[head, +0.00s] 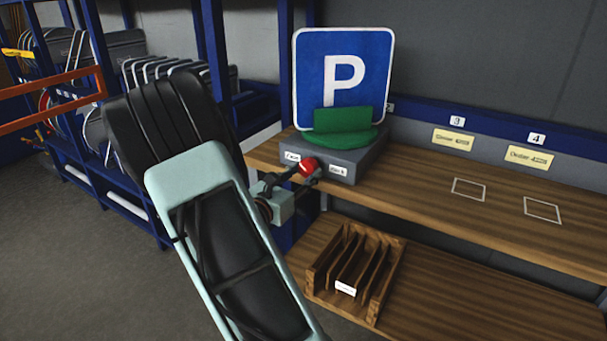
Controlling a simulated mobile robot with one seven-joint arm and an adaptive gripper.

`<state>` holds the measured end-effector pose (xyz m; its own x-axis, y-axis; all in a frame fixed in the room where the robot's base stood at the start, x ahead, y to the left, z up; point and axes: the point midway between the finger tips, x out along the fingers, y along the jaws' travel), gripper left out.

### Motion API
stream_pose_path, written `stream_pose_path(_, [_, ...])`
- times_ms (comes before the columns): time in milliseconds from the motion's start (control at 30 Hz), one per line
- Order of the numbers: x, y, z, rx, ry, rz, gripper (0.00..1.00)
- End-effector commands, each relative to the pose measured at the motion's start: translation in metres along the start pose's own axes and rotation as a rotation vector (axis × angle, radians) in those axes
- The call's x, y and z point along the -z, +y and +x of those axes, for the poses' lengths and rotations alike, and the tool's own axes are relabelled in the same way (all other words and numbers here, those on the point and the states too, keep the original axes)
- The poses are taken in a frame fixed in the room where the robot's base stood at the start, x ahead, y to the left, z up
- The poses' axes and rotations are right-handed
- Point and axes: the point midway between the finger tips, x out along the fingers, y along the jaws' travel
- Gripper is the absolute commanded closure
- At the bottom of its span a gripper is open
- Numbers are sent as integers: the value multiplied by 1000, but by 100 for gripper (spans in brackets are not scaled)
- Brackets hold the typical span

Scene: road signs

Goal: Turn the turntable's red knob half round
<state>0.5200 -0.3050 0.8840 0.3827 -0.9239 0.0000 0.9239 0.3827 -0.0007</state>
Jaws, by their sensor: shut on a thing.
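The turntable (350,160) is a grey box with a green round top and a green holder, on the left end of the wooden bench. A blue parking sign (312,62) with a white P stands upright in the holder, its face toward me. The red knob (308,167) is on the box's front, between two small white labels. My gripper (306,176) is at the box's front with its fingers on either side of the knob, shut on it. The fingers hide part of the knob.
The bench (430,195) is clear to the right, with two white outlined squares and yellow labels numbered 3 and 4 behind. A wooden slotted rack (385,283) stands on the lower shelf. Blue shelving (212,50) with grey items is at the left.

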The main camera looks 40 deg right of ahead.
Motion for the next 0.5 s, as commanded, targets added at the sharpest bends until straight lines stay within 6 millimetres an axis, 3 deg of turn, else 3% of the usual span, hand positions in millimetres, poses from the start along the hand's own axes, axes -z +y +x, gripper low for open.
stream_pose_path(267, [-2,-1,0,1,1,-65,87])
stream_pose_path(500, [-6,-1,-1,-1,2,-230,87])
